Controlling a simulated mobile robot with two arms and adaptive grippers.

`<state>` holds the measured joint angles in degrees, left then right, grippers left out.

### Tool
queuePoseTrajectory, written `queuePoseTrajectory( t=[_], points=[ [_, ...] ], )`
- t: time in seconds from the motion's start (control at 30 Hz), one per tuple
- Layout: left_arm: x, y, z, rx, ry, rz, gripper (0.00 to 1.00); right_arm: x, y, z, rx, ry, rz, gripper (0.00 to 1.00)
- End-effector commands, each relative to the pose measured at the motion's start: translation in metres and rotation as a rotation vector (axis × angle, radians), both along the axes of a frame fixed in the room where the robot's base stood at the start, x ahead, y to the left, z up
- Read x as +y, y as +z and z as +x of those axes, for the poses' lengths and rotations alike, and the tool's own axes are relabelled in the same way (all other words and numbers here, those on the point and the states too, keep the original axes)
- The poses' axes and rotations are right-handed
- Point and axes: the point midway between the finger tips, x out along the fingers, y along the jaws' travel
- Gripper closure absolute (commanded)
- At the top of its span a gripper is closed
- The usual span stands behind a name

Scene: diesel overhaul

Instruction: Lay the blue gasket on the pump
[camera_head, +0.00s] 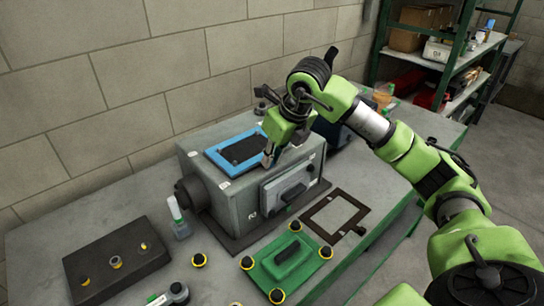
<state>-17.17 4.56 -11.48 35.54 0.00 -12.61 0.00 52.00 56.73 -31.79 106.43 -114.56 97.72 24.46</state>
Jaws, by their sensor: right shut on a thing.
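The blue gasket (218,155) is a flat rectangular frame at the top of the grey pump (237,200), around a dark opening. It looks flat on or very close to the top face; I cannot tell whether it touches all round. My right gripper (268,158) points down at the gasket's right edge and is shut on it. The gripper hides part of the pump top and the gasket's far right corner. My left gripper is not in view.
A black block (116,262) and a small bottle (179,220) are at left. A wall stands behind; green shelving (450,60) is at back right.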

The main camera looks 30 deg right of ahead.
Motion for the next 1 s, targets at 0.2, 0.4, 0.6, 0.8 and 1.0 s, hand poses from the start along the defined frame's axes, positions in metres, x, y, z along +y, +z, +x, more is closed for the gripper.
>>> queuePoseTrajectory(
  t=[0.2, 0.4, 0.6, 0.8, 1.0],
  points=[
    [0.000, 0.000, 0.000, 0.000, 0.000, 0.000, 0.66, 0.000, -0.003, -0.002, 0.009, 0.001, -0.001, 1.00],
    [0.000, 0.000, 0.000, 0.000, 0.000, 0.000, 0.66, 0.001, -0.004, -0.002, 0.011, 0.003, 0.000, 1.00],
    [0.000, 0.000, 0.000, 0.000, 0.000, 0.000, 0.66, 0.001, -0.004, -0.002, 0.010, 0.001, -0.001, 0.69],
    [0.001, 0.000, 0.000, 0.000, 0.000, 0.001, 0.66, 0.000, -0.003, -0.001, 0.007, 0.001, 0.000, 0.69],
    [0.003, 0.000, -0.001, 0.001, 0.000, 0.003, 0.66, -0.001, 0.010, -0.004, 0.001, 0.001, -0.001, 0.69]
  ],
)
